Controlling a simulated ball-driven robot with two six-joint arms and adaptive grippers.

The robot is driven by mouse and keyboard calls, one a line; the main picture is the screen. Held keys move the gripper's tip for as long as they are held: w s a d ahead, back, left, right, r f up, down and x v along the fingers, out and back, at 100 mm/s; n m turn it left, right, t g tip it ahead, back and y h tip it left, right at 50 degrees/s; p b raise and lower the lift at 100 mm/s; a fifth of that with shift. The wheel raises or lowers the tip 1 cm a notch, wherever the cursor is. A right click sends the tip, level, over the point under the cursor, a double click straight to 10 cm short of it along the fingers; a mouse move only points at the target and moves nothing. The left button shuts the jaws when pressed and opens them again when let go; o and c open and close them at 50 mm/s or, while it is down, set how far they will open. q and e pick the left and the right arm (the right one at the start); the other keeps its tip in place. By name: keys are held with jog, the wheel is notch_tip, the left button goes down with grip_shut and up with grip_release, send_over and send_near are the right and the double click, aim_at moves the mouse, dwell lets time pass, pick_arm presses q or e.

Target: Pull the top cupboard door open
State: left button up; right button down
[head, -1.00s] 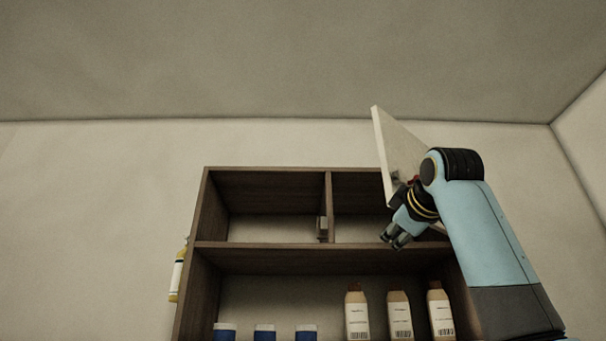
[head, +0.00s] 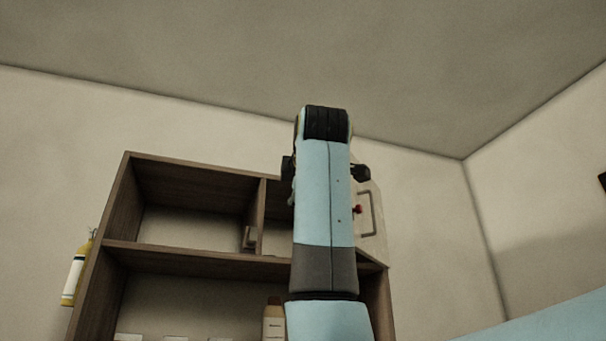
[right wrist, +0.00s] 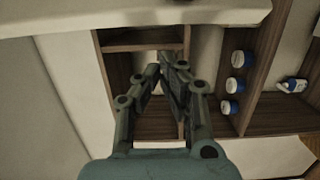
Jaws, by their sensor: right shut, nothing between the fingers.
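The pale top cupboard door (head: 373,222) stands swung open at the right side of the brown cupboard (head: 180,249) in the head view. Its grey bar handle (head: 366,213) faces me, and a small red part shows beside my arm. My right arm covers much of the door and the top right compartment. My right gripper is hidden behind that arm in the head view. In the right wrist view the right gripper (right wrist: 160,65) is shut and empty, in front of the open cupboard compartments. My left gripper is in neither view.
A yellow cylinder (head: 75,272) hangs at the cupboard's left side. A tan bottle (head: 274,322) stands on the lower shelf. Several blue-and-white jars (right wrist: 237,86) show in the right wrist view.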

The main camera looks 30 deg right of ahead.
pick_arm(q)
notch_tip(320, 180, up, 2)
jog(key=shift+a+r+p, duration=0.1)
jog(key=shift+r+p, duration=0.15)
jog(key=shift+p, duration=0.7)
pick_arm(e)
jog(key=shift+s+d, duration=1.15)
jog(key=shift+d, duration=0.05)
jog(key=shift+w+f, duration=0.1)
